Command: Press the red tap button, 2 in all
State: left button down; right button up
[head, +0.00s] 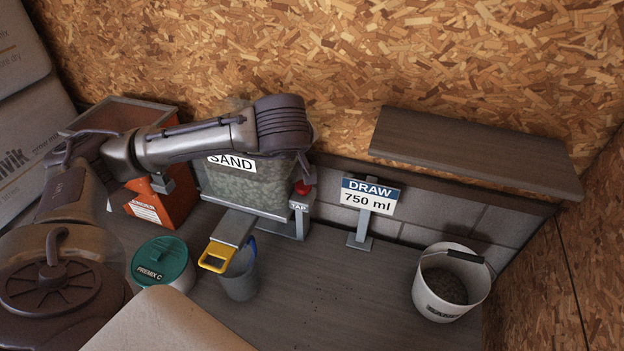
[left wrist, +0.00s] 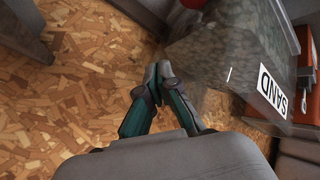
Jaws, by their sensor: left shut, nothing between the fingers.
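The red tap button (head: 304,187) sits on top of the grey post labelled TAP (head: 299,206), at the right side of the SAND container (head: 250,182). My left arm reaches over the container from the left. My left gripper (head: 302,168) points down just above the button; contact cannot be told. In the left wrist view the fingers (left wrist: 157,76) are shut together and empty, with a red piece, seemingly the button (left wrist: 193,3), at the top edge. My right gripper is not in view.
A grey-blue cup (head: 240,283) stands below a yellow-handled slide (head: 215,258). A DRAW 750 ml sign (head: 369,196) stands right of the tap. A white bucket (head: 424,297) is at right, a green-lidded PREMIX C tub (head: 161,262) at left, an orange-red bin (head: 160,207) behind.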

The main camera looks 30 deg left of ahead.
aim_at(302, 187)
pick_arm(q)
jog(key=shift+a+r, duration=0.2)
jog(key=shift+f, duration=0.15)
notch_tip(302, 187, down, 8)
jog(key=b, duration=0.5)
jog(key=shift+w+f+b, duration=0.1)
jog(key=shift+f+b, duration=0.25)
jog(key=shift+b, duration=0.3)
dwell(0.9)
jog(key=shift+f+b, duration=0.35)
jog(key=shift+b, duration=0.4)
jog(key=shift+d+f+b, duration=0.1)
jog(key=shift+f+b, duration=0.75)
jog(key=shift+b, duration=0.15)
dwell(0.8)
jog(key=shift+r, duration=0.1)
